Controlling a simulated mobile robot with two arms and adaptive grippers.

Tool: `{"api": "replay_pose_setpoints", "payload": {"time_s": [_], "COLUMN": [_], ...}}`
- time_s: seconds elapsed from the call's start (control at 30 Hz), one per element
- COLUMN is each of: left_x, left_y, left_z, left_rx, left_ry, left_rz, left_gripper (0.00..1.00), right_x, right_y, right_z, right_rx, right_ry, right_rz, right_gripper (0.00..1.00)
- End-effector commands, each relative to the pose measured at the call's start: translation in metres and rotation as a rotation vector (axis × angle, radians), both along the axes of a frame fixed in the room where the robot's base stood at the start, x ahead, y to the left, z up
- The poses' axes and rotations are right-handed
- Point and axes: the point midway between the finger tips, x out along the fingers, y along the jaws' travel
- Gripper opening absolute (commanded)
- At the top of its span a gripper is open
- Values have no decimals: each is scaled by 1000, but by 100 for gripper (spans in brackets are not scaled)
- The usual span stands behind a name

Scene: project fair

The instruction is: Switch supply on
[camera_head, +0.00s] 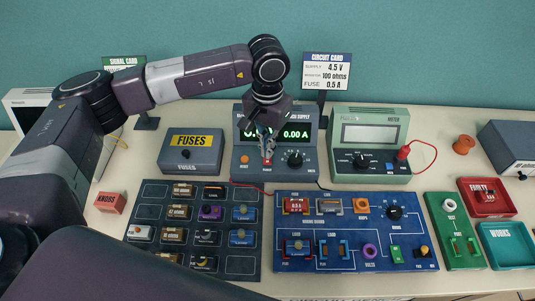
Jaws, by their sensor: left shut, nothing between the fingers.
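The bench power supply (310,166) is a grey-blue unit at the back middle of the table. Its green display is lit and reads 0.00 A, with the left part covered by my gripper. An orange button (244,159) and a black knob (296,158) are on its front. My left gripper (267,162) is shut and empty, pointing down in front of the panel between the button and the knob. A small red part shows at its fingertips; I cannot tell whether they touch it. My right gripper is not in view.
A FUSES box (190,166) stands left of the supply, and a green meter (385,177) with a red lead stands right. A dark component tray (147,212) and a blue wiring board (340,262) lie in front. FAULTY (508,209) and WORKS (485,236) trays are at right.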

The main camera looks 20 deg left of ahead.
Motion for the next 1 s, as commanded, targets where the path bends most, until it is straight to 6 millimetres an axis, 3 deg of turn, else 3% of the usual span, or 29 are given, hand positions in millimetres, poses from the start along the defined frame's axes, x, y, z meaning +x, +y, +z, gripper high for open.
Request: {"api": "replay_pose_setpoints", "payload": {"time_s": [0.5, 1.0], "left_x": [0, 0], "left_y": [0, 0], "left_z": [41, 41], "left_rx": [1, 0], "left_ry": [0, 0], "left_rz": [-1, 0], "left_gripper": [0, 0], "right_x": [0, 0], "right_y": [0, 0], "right_z": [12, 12], "right_rx": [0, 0], "right_ry": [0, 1], "right_rz": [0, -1], "right_gripper": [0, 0]}}
